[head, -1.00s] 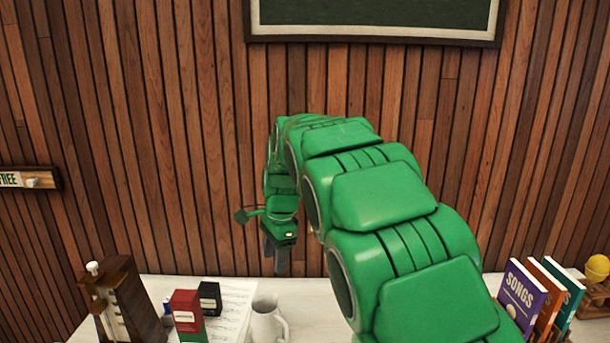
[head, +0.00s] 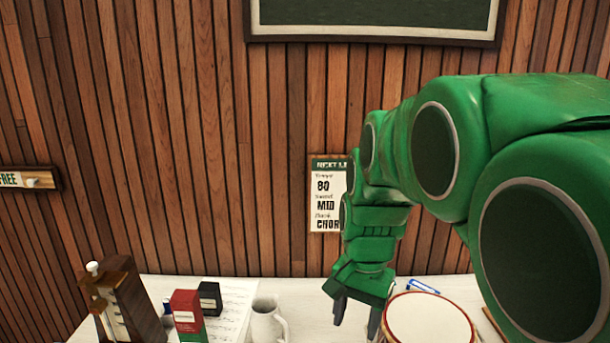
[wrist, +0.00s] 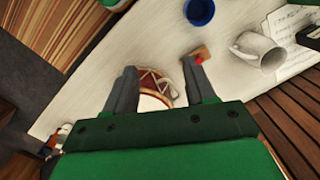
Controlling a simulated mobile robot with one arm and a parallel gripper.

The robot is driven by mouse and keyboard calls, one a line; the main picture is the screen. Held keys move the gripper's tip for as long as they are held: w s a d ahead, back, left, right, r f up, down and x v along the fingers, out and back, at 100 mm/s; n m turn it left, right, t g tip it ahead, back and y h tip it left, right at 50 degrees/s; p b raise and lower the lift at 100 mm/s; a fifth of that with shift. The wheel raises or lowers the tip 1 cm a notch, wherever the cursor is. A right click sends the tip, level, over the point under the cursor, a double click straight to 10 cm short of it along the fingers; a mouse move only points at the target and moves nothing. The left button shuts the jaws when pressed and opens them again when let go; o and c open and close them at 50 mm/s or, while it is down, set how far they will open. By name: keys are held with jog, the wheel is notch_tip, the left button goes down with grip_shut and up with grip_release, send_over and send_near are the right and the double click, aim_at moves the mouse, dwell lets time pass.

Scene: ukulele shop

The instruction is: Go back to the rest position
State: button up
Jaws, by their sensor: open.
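My gripper (head: 355,318) hangs over the table, in front of the wall, at the end of my green arm. In the wrist view my gripper (wrist: 165,85) has its two dark fingers spread apart with nothing held between them. A red-rimmed drum (wrist: 152,88) shows below and between the fingers. The drum (head: 430,320) also shows in the head view, right of the gripper, its right part near my arm. The gripper is apart from the drum in height as far as I can tell.
A metronome (head: 122,303), a red box (head: 186,312), a black box (head: 209,298) and a white mug (head: 265,322) stand on the white table (head: 300,290) to the left. A sign (head: 325,200) hangs on the wall behind. The wrist view also shows a blue cup (wrist: 199,10).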

jog(key=s+d+f+n, duration=0.2)
jog(key=s+d+n, duration=0.1)
jog(key=s, duration=0.7)
jog(key=s+d+f+n+g, duration=0.1)
jog(key=s+d+f+n, duration=0.1)
jog(key=s, duration=0.8)
jog(key=shift+s+d+f+n+h, duration=0.2)
jog(key=shift+s+d+n+h, duration=0.1)
jog(key=shift+d+n, duration=0.15)
